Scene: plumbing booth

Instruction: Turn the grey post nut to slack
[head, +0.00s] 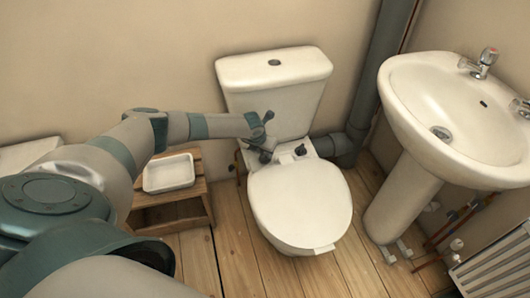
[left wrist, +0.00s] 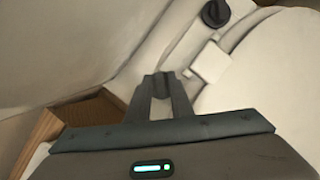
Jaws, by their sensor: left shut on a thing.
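The toilet (head: 300,210) stands against the wall with its white lid down. My left gripper (head: 266,150) reaches down to the left rear of the seat, between the lid and the cistern. In the left wrist view its fingers (left wrist: 160,84) are close together on a small dark grey piece, which looks like the grey post nut. The fingers hide most of it, so its turn angle cannot be told. A second, dark knob (head: 300,150) stands uncovered to the right; it also shows in the left wrist view (left wrist: 214,13). My right gripper is not in view.
The cistern (head: 275,85) rises close behind the gripper. A wooden stool (head: 190,215) with a white tray (head: 169,174) is left of the toilet. A grey waste pipe (head: 378,75) and a pedestal basin (head: 440,110) are at the right. Floorboards in front are clear.

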